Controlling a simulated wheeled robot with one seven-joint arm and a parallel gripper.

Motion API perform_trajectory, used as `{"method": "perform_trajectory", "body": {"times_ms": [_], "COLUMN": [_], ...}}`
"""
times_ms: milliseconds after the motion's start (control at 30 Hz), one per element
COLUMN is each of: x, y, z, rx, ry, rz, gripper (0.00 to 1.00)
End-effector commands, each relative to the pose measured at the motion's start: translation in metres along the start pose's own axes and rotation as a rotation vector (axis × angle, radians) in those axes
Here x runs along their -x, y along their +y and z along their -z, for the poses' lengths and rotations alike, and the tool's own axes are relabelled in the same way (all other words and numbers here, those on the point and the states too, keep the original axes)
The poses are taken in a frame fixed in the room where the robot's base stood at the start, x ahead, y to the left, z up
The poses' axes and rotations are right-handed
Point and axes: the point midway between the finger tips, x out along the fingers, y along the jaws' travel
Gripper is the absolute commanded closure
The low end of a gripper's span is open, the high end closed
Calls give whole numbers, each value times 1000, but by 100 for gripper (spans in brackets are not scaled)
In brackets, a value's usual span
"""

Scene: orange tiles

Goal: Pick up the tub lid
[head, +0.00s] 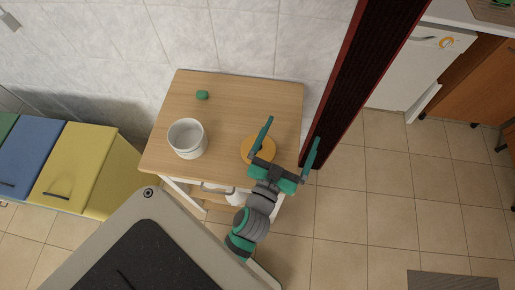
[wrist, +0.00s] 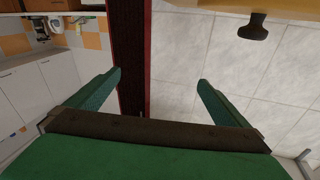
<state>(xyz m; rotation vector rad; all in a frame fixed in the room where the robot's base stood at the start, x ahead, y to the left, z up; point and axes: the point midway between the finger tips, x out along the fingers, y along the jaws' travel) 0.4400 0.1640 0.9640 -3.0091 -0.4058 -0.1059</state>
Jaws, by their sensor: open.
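A round yellow-orange lid (head: 250,143) lies on the right front part of the wooden table in the head view. My gripper partly covers it, and its knob is hidden there. In the wrist view, a dark knob (wrist: 255,28) on a yellowish surface shows at the top right, beyond the right finger. My gripper (head: 292,132) is open and empty. Its left finger overlaps the lid in the head view, and its right finger is past the table's right side. In the wrist view, nothing is between the fingertips (wrist: 160,77).
A white tub (head: 187,153) stands open on the left of the wooden table (head: 230,95). A small green object (head: 202,95) lies behind it. A dark red-edged post (head: 355,75) rises close to the right finger. Yellow and blue cabinets (head: 80,165) stand left. Tiled floor (head: 385,220) is clear at right.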

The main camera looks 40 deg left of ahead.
Motion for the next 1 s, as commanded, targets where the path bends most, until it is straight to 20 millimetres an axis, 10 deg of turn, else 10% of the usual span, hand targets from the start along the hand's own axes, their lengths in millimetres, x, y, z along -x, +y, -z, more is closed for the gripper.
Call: {"method": "perform_trajectory", "body": {"times_ms": [200,500,1000], "x": [-60,-99,-61], "y": [-52,-143,-290], "z": [60,142,211], "rx": [69,256,779], "ry": [125,301,614], "rz": [169,452,957], "gripper": [0,0,0]}}
